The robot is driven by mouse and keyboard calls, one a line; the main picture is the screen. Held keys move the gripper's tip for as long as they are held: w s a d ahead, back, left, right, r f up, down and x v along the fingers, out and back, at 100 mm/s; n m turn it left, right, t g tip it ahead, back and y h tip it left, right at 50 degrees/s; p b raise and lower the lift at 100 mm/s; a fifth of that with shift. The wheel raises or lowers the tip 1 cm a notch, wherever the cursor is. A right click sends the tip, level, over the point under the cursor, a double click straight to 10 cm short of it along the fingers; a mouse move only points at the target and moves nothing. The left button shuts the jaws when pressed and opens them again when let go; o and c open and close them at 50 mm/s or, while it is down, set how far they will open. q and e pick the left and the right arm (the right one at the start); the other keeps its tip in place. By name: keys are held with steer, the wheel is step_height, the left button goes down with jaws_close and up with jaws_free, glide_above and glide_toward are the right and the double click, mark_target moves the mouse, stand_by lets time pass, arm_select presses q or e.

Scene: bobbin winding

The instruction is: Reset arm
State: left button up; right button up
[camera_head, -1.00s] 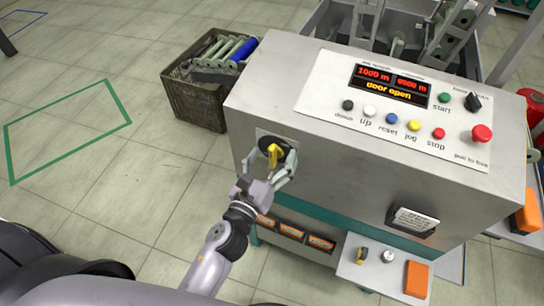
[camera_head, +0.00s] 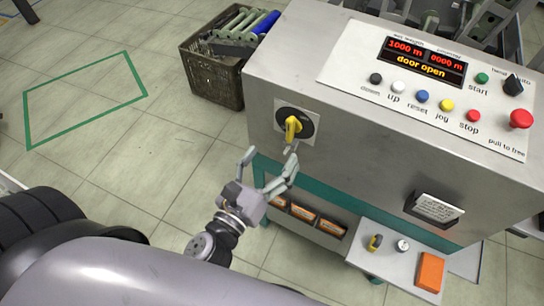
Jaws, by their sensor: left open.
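My left gripper (camera_head: 272,168) is open and empty. It hangs in front of the machine's grey front panel, below and to the left of the yellow rotary handle. The yellow handle (camera_head: 292,126) sits on a black round base on a pale plate and points downward. The gripper's fingertips are apart from the handle. The machine (camera_head: 350,135) has a display (camera_head: 424,60) reading "1000 m", "0000 m" and "door open". My right gripper is not in view.
A dark crate (camera_head: 212,78) with bobbins stands on the floor left of the machine. A small shelf (camera_head: 385,265) holds an orange block (camera_head: 430,271) and small parts. Orange-labelled boxes (camera_head: 305,215) sit under the machine. Floor inside the green outline (camera_head: 85,100) is clear.

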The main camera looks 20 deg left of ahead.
arm_select(q)
steer(key=s+f+n+g, duration=0.25)
steer(key=f+n, duration=0.25)
steer(key=f, duration=0.7)
steer(key=s+f+n+g, duration=0.25)
steer(key=f+n, duration=0.25)
steer(key=f, duration=0.7)
steer(key=s+f+n+g, duration=0.25)
steer(key=f+n, duration=0.25)
steer(key=f, duration=0.7)
steer(key=s+a+f+n+g+y, duration=0.1)
steer(key=s+a+f+n+g, duration=0.3)
steer(key=s+f+n, duration=0.4)
steer(key=s+a+f+n+g+y, duration=0.1)
steer(key=s+a+f+n+g, duration=0.4)
steer(key=s+f+n, duration=0.4)
steer(key=s+f, duration=0.3)
steer(key=s, duration=0.3)
steer(key=shift+a+f, duration=0.15)
steer(key=shift+a, duration=0.05)
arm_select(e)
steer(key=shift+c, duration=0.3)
